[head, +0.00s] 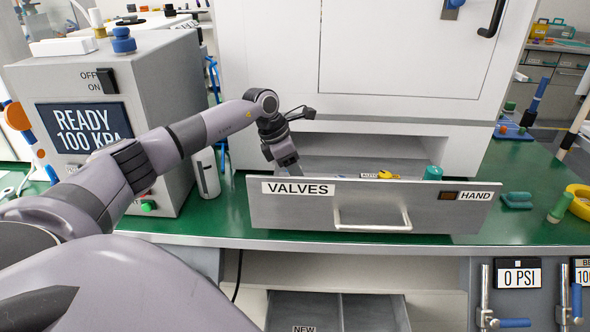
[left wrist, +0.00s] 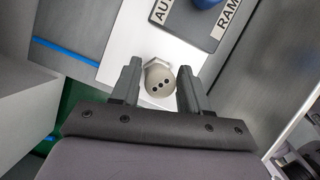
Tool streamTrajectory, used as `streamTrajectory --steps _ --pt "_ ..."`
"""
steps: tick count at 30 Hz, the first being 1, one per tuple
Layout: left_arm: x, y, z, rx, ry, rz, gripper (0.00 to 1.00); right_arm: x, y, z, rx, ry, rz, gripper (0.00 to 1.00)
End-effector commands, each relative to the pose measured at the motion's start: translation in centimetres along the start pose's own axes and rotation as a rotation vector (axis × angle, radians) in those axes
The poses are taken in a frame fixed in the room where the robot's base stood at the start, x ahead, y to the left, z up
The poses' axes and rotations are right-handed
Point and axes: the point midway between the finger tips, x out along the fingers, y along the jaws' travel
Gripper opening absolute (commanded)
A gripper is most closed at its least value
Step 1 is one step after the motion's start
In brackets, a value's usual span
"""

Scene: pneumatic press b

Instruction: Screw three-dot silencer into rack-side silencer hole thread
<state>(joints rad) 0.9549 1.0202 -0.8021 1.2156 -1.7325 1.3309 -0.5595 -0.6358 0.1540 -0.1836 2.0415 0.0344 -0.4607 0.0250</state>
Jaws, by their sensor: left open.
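The three-dot silencer (left wrist: 158,87) is a pale round piece with three dark dots on its end face. In the left wrist view it sits between the two fingers of my open left gripper (left wrist: 158,76), with gaps visible at its sides. In the head view my left gripper (head: 289,168) points down into the open VALVES drawer (head: 290,211) at its left end, and the drawer front hides the fingertips and the silencer. I cannot make out the rack-side silencer hole. My right gripper is not in view.
The drawer also holds a yellow piece (head: 387,175) and a teal cylinder (head: 432,173). A grey block with a blue knob (left wrist: 205,3) lies close to the silencer. The READY 100 KPA box (head: 170,95) stands left of the drawer. Green bench (head: 420,239) is clear in front.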

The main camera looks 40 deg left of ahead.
Motion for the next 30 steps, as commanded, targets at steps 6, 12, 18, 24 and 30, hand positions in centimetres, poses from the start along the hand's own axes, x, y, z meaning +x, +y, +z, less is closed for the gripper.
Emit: streamTrajectory --steps 6,12,18,24,30 --pt "0.02 -0.03 -0.10 -0.121 0.002 0.052 0.45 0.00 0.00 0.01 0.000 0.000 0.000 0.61" --pt "0.03 -0.07 -0.04 -0.278 0.001 0.117 0.45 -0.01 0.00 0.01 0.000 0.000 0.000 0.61" --pt "0.03 -0.09 0.00 -0.433 0.001 0.182 0.45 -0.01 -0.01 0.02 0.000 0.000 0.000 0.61" --pt "0.06 -0.12 0.04 -0.594 0.000 0.248 0.45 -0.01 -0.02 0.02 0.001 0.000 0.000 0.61" --pt "0.05 -0.14 0.06 -0.763 0.000 0.317 0.45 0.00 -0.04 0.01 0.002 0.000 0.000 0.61"
